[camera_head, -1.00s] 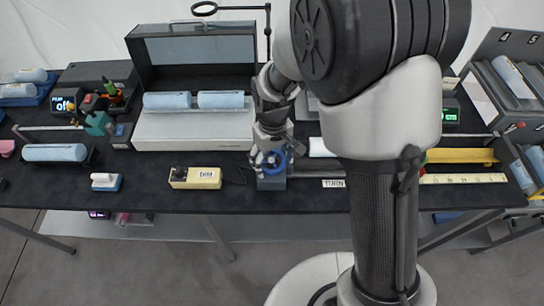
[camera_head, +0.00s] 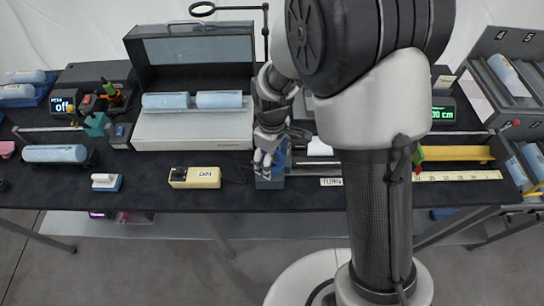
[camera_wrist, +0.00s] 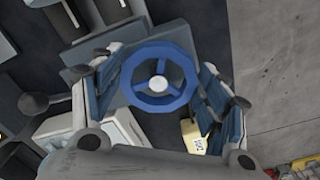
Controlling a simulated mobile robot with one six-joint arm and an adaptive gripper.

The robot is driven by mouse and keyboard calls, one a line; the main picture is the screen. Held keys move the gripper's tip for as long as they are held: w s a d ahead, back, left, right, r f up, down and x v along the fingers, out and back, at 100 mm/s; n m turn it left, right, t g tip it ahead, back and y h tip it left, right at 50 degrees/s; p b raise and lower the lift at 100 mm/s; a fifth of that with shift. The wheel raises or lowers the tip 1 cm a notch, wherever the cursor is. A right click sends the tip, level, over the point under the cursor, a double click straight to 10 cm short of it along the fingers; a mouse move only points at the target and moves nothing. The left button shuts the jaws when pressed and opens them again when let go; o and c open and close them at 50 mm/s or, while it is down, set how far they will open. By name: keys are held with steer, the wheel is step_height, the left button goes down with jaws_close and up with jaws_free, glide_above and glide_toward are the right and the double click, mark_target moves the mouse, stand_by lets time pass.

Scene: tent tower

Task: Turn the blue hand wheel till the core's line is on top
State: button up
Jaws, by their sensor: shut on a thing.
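The blue hand wheel (camera_wrist: 160,48) shows face-on in the wrist view, with three spokes and a pale hub. My gripper (camera_wrist: 162,78) has its fingers on the left and right sides of the wheel's rim, shut on it. In the head view my gripper (camera_head: 266,158) is over the blue-grey wheel stand (camera_head: 270,183) and hides most of the wheel. A white cylinder (camera_head: 319,148), perhaps the core, shows just right of the stand, partly behind my arm. I cannot make out a line on it.
A yellow box (camera_head: 195,178) with a cable lies left of the stand. Behind is a grey case (camera_head: 195,135) with two light blue rolls. A label strip (camera_head: 331,182) lies right of the stand. My arm hides part of the bench's right side.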

steer(key=o, duration=1.1)
steer(key=shift+c, duration=0.2)
step_height(320, 180, up, 12)
stand_by(0.4)
steer(key=s+d+r+m+t, duration=0.2)
steer(key=s+d+r+m, duration=0.3)
steer(key=s+d+r, duration=0.4)
steer(key=s+d+r+m+t, duration=0.2)
steer(key=s+m, duration=0.4)
steer(key=s, duration=0.4)
steer(key=shift+s+d+r+t, duration=0.15)
steer(key=shift+d+r+t, duration=0.15)
steer(key=shift+d+r, duration=0.15)
